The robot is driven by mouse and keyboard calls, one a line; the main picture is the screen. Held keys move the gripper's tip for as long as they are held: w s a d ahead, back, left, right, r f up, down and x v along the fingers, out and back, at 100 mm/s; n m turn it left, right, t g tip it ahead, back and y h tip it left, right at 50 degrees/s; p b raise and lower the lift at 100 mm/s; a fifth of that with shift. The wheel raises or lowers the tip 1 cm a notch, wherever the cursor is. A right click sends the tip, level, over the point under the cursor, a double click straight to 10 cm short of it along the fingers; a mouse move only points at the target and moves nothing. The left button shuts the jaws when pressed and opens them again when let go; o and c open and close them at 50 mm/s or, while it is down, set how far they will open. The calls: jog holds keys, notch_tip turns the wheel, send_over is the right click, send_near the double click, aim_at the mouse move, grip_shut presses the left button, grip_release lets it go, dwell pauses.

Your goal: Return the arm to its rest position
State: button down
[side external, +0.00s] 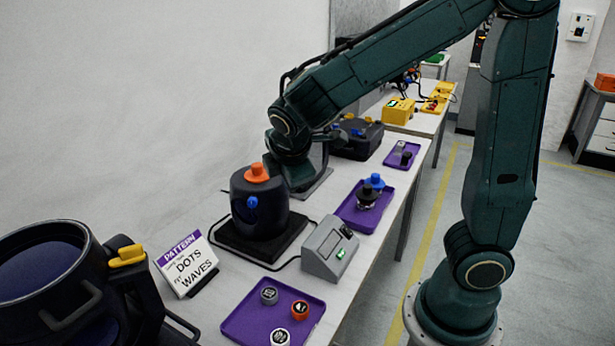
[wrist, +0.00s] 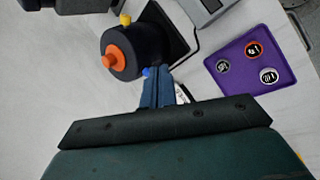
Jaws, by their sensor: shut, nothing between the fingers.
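My gripper (wrist: 158,74) shows in the wrist view with its two fingers together and nothing between them. Its tips appear close to the blue knob on the side of a dark par can (side external: 258,212); I cannot tell whether they touch it. The can stands upright on a black base and has an orange knob (side external: 257,173) on top and a blue knob (side external: 252,202) on its side. In the side view my wrist is beside and behind the can, and the fingers are hidden. The wrist view also shows the can (wrist: 128,60) with a yellow knob (wrist: 125,19).
A sign (side external: 186,263) reads "PATTERN DOTS FIT WAVES". A grey box (side external: 322,256) with a green light stands right of the can. Purple trays (side external: 240,328) hold round pieces. A large dark can (side external: 50,270) is at front left. A black case (side external: 357,141) stands behind.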

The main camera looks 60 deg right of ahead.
jog(key=s+a+r+m+y, duration=0.1)
jog(key=s+r+m+y, duration=0.1)
jog(key=s+m, duration=0.3)
jog(key=s+a+r+m+t+y, duration=0.1)
jog(key=s+r+m+y, duration=0.2)
jog(key=s, duration=0.9)
jog(key=shift+s+a+r+m+t, duration=0.25)
jog(key=shift+r+m, duration=0.35)
jog(key=shift+m, duration=1.1)
jog(key=shift+w, duration=0.15)
